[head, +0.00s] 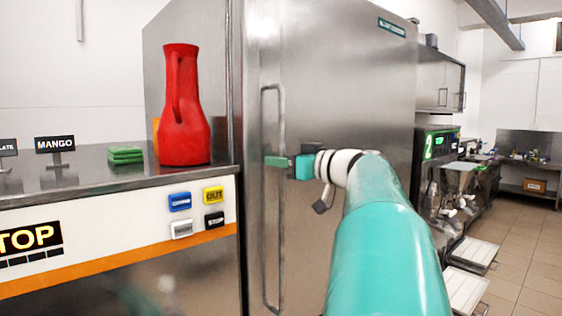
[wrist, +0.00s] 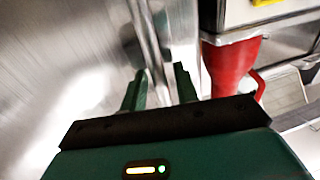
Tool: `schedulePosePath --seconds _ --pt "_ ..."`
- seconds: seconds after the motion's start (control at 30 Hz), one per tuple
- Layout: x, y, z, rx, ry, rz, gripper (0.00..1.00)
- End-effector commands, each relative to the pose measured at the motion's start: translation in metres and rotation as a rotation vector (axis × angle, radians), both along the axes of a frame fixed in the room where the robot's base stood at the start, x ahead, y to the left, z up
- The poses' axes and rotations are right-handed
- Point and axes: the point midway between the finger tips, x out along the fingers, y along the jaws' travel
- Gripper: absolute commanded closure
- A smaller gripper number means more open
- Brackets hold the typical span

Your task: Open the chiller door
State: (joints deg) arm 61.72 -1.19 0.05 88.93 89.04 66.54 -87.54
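The chiller (head: 335,75) is a tall stainless steel cabinet in the middle of the head view, and its door is shut. A long vertical bar handle (head: 264,120) runs down the door near its left edge. My gripper (head: 272,161) is at the handle, about midway up, with its green fingers pointing left. In the wrist view the two fingers (wrist: 160,72) are apart, and the handle bar (wrist: 145,35) runs down to the space between their tips. I cannot tell whether a finger touches the bar.
A red jug (head: 183,115) stands on the counter (head: 100,181) left of the chiller, beside green blocks (head: 125,154). A machine with a green number 2 panel (head: 437,145) and step-like platforms (head: 468,289) are at the right. Tiled floor (head: 518,250) is clear farther right.

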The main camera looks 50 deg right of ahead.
Motion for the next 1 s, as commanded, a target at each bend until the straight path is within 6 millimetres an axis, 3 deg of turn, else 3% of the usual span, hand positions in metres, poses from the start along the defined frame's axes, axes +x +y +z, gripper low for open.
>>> schedulePosePath --seconds 0.17,0.33,0.77,1.0 --pt "0.000 0.000 0.000 0.000 0.000 0.000 0.70" --pt "0.000 0.000 0.000 0.000 0.000 0.001 1.00" --pt "-0.003 0.000 0.000 0.000 0.001 0.006 1.00" --pt "-0.013 -0.002 -0.001 0.001 0.001 0.021 1.00"
